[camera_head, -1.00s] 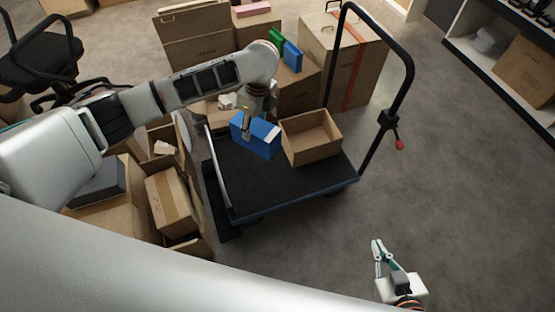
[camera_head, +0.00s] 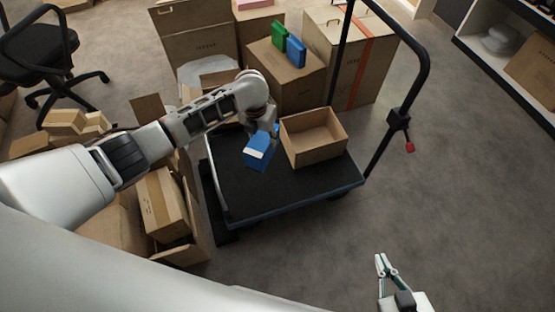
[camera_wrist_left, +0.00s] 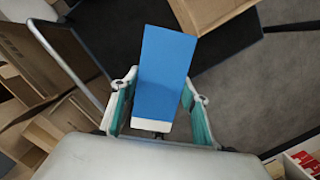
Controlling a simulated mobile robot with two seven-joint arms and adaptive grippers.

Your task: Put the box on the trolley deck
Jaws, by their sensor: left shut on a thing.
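A blue box (camera_head: 258,153) with a white end is held over the left back part of the trolley's dark deck (camera_head: 265,195). My left gripper (camera_head: 272,133) is shut on it, reaching down from above. In the left wrist view the blue box (camera_wrist_left: 164,75) stands between the two green-sided fingers, its white end toward the palm. I cannot tell whether its underside touches the deck. An open, empty-looking cardboard box (camera_head: 314,138) sits on the deck just right of it. My right gripper (camera_head: 382,262) is far from the trolley at the lower right, its fingertips together and empty.
The trolley's black handle (camera_head: 424,75) rises at the right. Cartons stand behind, one carrying green and blue boxes (camera_head: 296,51). An open carton with a smaller carton (camera_head: 163,203) inside is left of the deck. The deck's front is bare.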

